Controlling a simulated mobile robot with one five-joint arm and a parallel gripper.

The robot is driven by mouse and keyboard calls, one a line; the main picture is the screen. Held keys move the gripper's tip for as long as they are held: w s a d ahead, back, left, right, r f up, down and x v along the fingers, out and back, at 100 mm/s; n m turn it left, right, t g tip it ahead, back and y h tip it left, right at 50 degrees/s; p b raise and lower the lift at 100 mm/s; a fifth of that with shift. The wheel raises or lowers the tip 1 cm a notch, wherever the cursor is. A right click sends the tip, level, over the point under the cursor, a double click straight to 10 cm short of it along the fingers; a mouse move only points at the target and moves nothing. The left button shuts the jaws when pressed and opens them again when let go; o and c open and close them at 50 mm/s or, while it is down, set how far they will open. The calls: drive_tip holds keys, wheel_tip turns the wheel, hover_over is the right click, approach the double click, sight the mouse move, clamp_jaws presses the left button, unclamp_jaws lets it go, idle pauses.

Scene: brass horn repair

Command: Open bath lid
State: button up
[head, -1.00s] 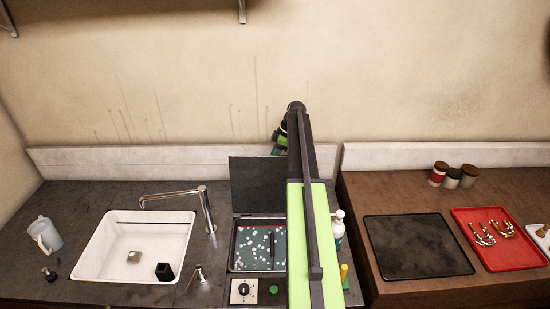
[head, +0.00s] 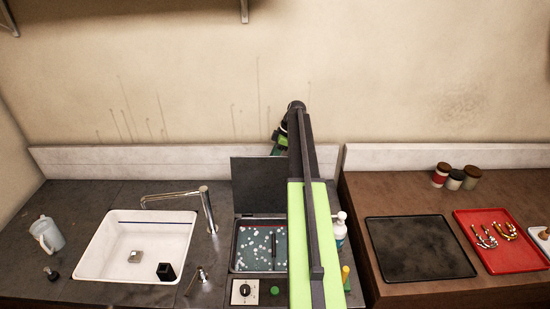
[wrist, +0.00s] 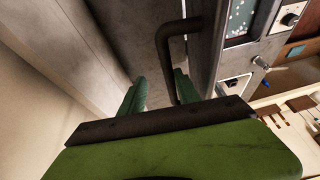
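The bath (head: 236,246) is set in the counter, with speckled blue-green liquid showing inside. Its dark lid (head: 258,184) stands upright at the back edge, so the bath is open on top. My arm covers the right side of both in the head view. In the wrist view, the lid's bent dark handle (wrist: 166,50) reaches down between the two green fingers of my gripper (wrist: 160,92). The fingers are apart, with a gap beside the handle. The handle is closer to the right finger; I cannot tell whether they touch. The bath also shows in the wrist view (wrist: 226,42).
A white sink (head: 100,262) with a faucet (head: 205,205) lies left of the bath. A pump bottle (head: 340,230) stands right of my arm. Further right are a black tray (head: 420,248) and a red tray (head: 505,258). The wall is close behind the lid.

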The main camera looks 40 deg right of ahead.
drive_tip(key=p+v, duration=0.9)
drive_tip(key=v, duration=0.2)
drive_tip(key=shift+r+p, duration=0.2)
drive_tip(key=shift+p, duration=0.1)
drive_tip(key=shift+d, duration=0.1)
